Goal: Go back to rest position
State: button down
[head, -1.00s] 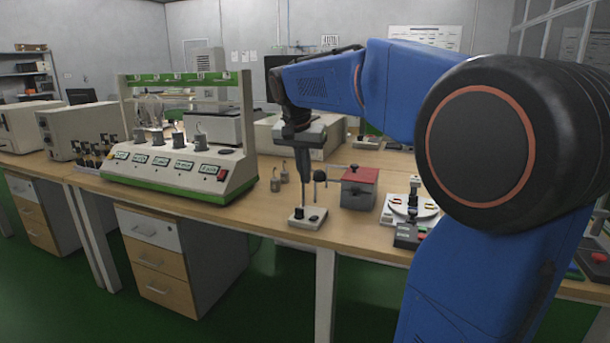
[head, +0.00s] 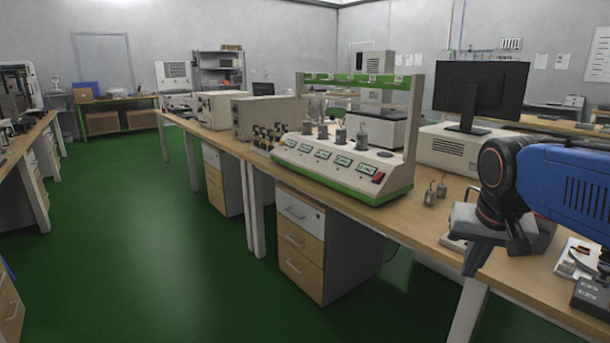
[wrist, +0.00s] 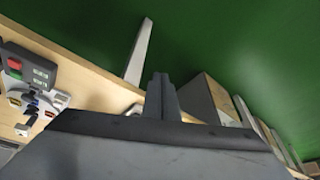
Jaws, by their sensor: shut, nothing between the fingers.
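My gripper (head: 474,268) is at the right of the head view, at the end of my blue arm, beside the front edge of the long wooden bench (head: 415,228). It points downward and holds nothing. In the wrist view its two grey fingers (wrist: 161,92) stand together, with the green floor and the bench edge behind them.
Two small weights (head: 436,192) stand near my arm. A monitor (head: 480,90) is behind. Drawer units (head: 310,245) stand below the bench. The green floor (head: 150,250) at left is clear.

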jog(key=s+a+f+n+t+y, duration=0.1)
jog(key=s+a+f+n, duration=0.3)
jog(key=s+f, duration=0.6)
jog(key=shift+s+f, duration=0.25)
jog(key=shift+s, duration=0.55)
